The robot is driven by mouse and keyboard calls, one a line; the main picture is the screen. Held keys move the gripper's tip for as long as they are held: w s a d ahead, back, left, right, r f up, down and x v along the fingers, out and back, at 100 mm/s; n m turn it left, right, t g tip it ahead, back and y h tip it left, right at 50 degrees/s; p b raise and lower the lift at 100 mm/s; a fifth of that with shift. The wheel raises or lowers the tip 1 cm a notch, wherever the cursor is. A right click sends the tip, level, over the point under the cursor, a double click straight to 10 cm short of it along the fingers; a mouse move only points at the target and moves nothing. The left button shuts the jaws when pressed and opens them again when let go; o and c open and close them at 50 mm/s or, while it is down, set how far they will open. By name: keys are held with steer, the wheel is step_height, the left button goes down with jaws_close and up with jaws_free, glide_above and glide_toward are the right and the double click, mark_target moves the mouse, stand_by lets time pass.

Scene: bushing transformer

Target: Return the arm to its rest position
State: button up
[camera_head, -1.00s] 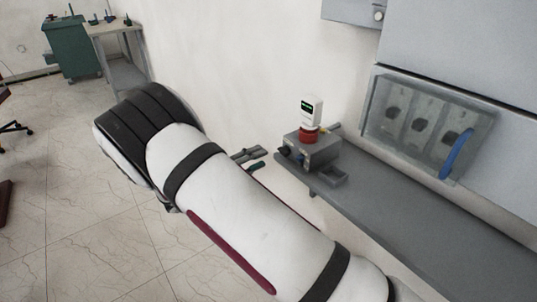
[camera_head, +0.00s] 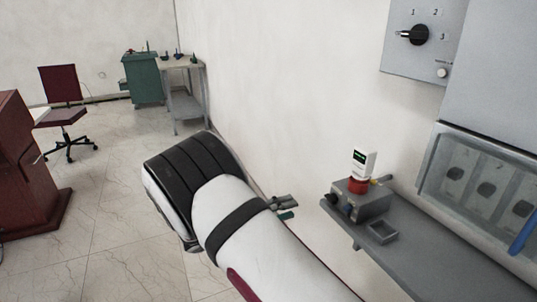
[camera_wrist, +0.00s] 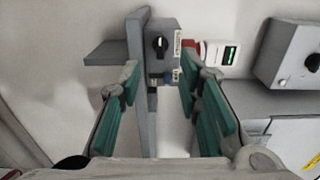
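My gripper (camera_wrist: 160,115) is in the wrist view with its two teal-padded fingers spread apart and nothing between them. In the head view my gripper's finger ends (camera_head: 283,207) show just past my white and black arm, to the left of the grey shelf. Most of the gripper is hidden behind the arm in that view. The arm reaches from the lower right toward the picture's middle, beside the wall.
A grey shelf (camera_head: 440,262) runs along the right wall. It bears a grey box (camera_head: 360,203) with a red and white device (camera_head: 362,168) on it. A switch panel (camera_head: 425,40) hangs above. A chair (camera_head: 65,112) and wooden desk (camera_head: 25,170) stand left; floor between is open.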

steer(key=s+d+r+m+g+y+p, duration=0.3)
steer(key=s+d+r+m+g+y, duration=0.45)
steer(key=s+d+r+m, duration=0.9)
steer(key=s+a+r+m+t+y+p, duration=0.2)
steer(key=s+r+m+y, duration=0.2)
steer(key=s+m, duration=0.6)
steer(key=s+a+r+m+t+y+p, duration=0.2)
steer(key=s+r+m+y, duration=0.3)
steer(key=s+m, duration=0.6)
steer(key=m+t, duration=0.1)
steer(key=m, duration=0.1)
steer(key=shift+a+m, duration=0.2)
steer(key=shift+m, duration=0.15)
